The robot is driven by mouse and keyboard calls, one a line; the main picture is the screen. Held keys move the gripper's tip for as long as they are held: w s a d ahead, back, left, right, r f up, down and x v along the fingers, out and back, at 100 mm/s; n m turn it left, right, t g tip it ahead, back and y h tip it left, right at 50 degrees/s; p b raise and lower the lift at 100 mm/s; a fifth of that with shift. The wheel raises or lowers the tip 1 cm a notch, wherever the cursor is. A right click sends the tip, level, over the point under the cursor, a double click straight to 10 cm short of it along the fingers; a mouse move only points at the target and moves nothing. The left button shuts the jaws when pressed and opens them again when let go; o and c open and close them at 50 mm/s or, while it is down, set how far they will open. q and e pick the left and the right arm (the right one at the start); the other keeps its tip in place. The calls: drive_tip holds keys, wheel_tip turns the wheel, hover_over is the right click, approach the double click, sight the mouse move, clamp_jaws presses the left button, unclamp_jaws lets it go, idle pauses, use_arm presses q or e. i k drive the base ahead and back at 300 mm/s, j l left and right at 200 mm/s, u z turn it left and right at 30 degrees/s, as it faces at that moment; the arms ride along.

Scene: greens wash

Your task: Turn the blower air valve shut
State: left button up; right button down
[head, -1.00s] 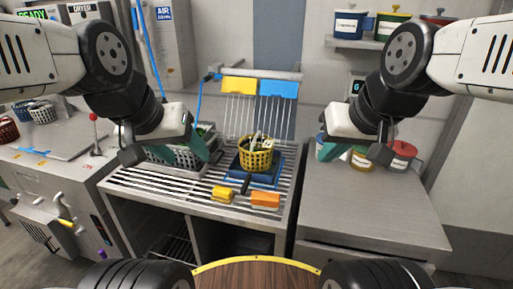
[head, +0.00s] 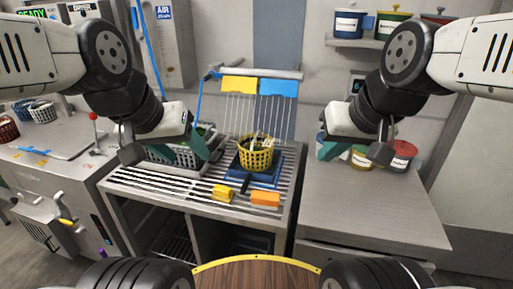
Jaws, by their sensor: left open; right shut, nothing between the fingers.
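A grey wall box with a blue-lettered AIR label (head: 164,12) stands at the top left. A blue hose (head: 149,45) runs down beside it. I cannot make out a valve handle for certain; the top of the box is cut off by the frame. My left gripper (head: 168,143) is open and empty, in front of and below the box, over the grey basket on the slatted rack. My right gripper (head: 352,146) is shut and empty, in front of the tins at the right counter. Both are apart from the air box.
A yellow basket (head: 256,153) stands on a blue base on the slatted rack (head: 170,189). A yellow block (head: 222,192) and an orange block (head: 265,198) lie in front. A red-knobbed lever (head: 93,117) rises at left. The right counter (head: 365,207) is mostly clear.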

sight(133, 10)
drive_tip(key=u, duration=0.6)
drive_tip(key=i+j+u, duration=0.15)
drive_tip(key=u, duration=0.25)
drive_tip(key=i+j+u, duration=0.1)
drive_tip(key=i+u, duration=0.5)
drive_tip(key=u, duration=0.15)
drive_tip(key=i, duration=0.25)
